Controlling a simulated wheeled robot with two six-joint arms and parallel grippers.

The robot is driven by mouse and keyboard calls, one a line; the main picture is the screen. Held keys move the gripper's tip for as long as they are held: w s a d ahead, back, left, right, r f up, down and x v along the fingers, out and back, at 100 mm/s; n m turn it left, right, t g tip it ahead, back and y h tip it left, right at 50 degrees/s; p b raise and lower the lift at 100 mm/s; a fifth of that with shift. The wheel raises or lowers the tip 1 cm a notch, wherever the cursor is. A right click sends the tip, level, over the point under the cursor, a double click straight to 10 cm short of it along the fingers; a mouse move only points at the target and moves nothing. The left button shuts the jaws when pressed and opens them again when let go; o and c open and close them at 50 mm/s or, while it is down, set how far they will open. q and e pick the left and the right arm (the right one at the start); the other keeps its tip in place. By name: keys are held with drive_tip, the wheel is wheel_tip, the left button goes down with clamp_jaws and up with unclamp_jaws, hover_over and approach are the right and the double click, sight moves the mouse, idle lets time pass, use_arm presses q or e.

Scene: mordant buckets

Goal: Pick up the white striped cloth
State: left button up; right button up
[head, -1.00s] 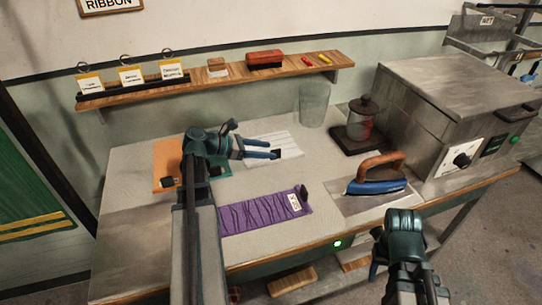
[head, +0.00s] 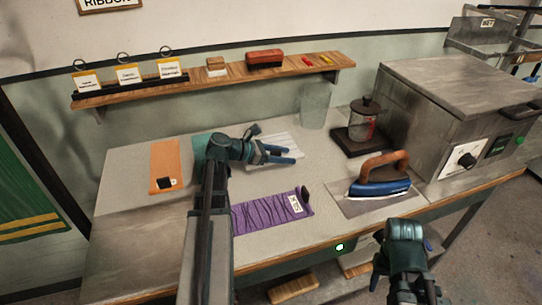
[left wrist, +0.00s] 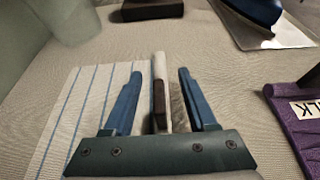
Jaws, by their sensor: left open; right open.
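The white striped cloth (head: 287,141) lies on the table, partly hidden by my left gripper in the head view. In the left wrist view the cloth (left wrist: 88,105) shows thin blue stripes. A pale raised edge with a dark brown tab (left wrist: 158,100) stands between the fingers of my left gripper (left wrist: 158,84), with gaps on both sides. My left gripper (head: 291,155) is open over the cloth's near right part. My right gripper (head: 385,262) is open at the table's front right, away from the cloth; its fingers are hard to make out.
A purple cloth (head: 262,214) labelled SILK lies nearer the front, an orange cloth (head: 165,163) at left, a teal cloth (head: 201,150) partly behind my arm. An iron (head: 378,187) on a plate, a glass vessel (head: 314,105) and a plunger jar (head: 364,124) stand to the right.

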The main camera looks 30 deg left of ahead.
use_arm(q)
clamp_jaws()
drive_tip(key=shift+r, duration=0.15)
idle(0.4)
wheel_tip(320, 180, up, 18)
drive_tip(key=p, duration=1.8)
